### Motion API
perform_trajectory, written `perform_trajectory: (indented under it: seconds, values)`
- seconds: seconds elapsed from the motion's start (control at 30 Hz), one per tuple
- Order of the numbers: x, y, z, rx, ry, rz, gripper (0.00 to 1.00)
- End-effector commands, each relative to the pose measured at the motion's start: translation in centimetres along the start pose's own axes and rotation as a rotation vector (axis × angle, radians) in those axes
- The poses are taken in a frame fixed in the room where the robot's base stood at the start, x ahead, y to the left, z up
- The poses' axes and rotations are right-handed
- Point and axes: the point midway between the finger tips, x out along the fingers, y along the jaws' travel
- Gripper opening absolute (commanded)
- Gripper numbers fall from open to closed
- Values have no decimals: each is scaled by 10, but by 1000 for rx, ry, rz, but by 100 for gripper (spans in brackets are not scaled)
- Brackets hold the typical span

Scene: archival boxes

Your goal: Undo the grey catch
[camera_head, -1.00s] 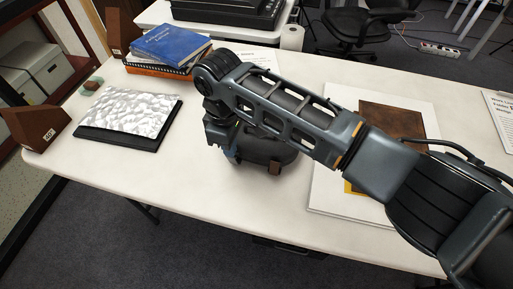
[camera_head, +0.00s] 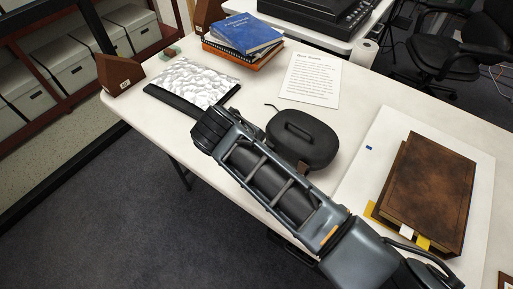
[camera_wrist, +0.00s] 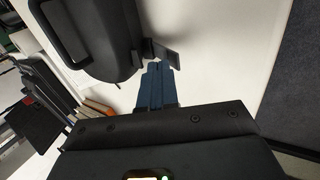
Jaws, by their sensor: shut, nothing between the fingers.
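A black rounded case (camera_head: 303,138) with a carry handle on its lid lies on the white table, and it looks closed. In the wrist view the case (camera_wrist: 98,40) fills the upper left. A dark grey flap (camera_wrist: 166,53), which looks like the catch, sticks out from the case's side. My gripper (camera_wrist: 157,68) is shut and empty, its blue fingers just below the flap in the picture. I cannot tell whether they touch it.
A brown book (camera_head: 430,192) lies on a white board at the right. A printed sheet (camera_head: 311,79) lies behind the case. A silvery crumpled pad (camera_head: 196,82) and stacked books (camera_head: 246,35) are at the back left. The table edge (camera_head: 160,140) is close to my arm.

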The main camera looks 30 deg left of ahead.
Motion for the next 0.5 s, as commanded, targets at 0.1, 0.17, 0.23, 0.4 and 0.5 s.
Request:
perform_trajectory:
  seconds: [0.1,0.17,0.23,0.4,0.5]
  values:
    - [4,3,0,2,0,0,0]
    - [6,4,0,2,0,0,0]
    - [8,7,0,1,0,0,0]
    - [11,10,0,0,0,-1,0]
    - [11,10,0,0,0,-1,0]
